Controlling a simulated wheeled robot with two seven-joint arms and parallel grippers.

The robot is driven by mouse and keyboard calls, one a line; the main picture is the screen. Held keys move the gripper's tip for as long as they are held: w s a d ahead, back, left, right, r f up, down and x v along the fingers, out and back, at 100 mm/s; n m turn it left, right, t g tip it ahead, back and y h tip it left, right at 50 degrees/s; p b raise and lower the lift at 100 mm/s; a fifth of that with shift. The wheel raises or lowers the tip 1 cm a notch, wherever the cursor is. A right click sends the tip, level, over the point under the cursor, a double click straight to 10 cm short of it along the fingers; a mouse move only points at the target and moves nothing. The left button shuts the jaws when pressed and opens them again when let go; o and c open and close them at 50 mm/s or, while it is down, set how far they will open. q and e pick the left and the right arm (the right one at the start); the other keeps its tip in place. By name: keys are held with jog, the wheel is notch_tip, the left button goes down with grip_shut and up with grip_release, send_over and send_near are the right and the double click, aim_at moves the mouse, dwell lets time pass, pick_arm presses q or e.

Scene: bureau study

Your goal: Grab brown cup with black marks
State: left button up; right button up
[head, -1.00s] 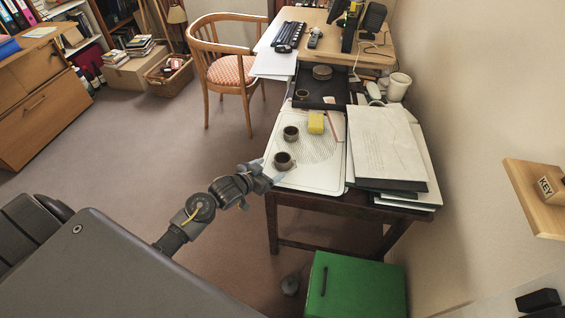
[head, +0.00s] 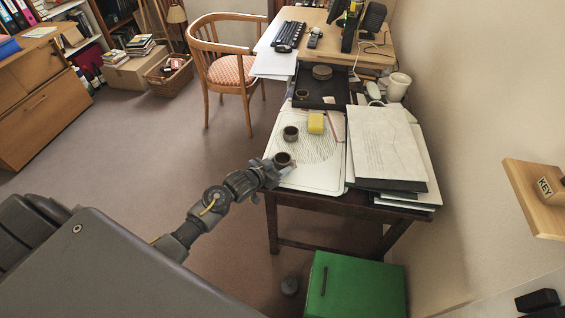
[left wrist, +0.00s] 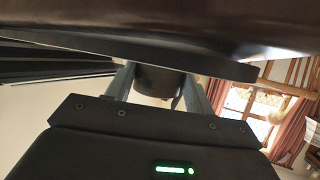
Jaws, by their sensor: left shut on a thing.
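A small brown cup (head: 283,158) stands at the near left part of the white tray (head: 315,183) on the desk. My left gripper (head: 277,168) reaches it from the left and is shut on it. In the left wrist view the dark brown cup (left wrist: 158,80) sits between the two fingers. Black marks on it are too small to make out. A second, similar brown cup (head: 291,133) stands just behind it on the tray. A third small brown cup (head: 302,95) stands in the dark tray farther back. My right gripper is not in view.
A yellow block (head: 315,123) lies on the white tray. Stacked papers and folders (head: 385,145) lie to its right, with a white mug (head: 398,87) behind. A green cabinet (head: 358,285) stands below the desk front. The floor (head: 150,140) at left is clear.

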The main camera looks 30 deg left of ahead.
pick_arm(q)
jog(key=shift+r, duration=0.65)
jog(key=s+a+r, duration=0.8)
jog(key=a+r, duration=0.3)
jog(key=shift+s+r+p, duration=0.35)
jog(key=shift+s+p, duration=0.05)
jog(key=shift+p, duration=0.05)
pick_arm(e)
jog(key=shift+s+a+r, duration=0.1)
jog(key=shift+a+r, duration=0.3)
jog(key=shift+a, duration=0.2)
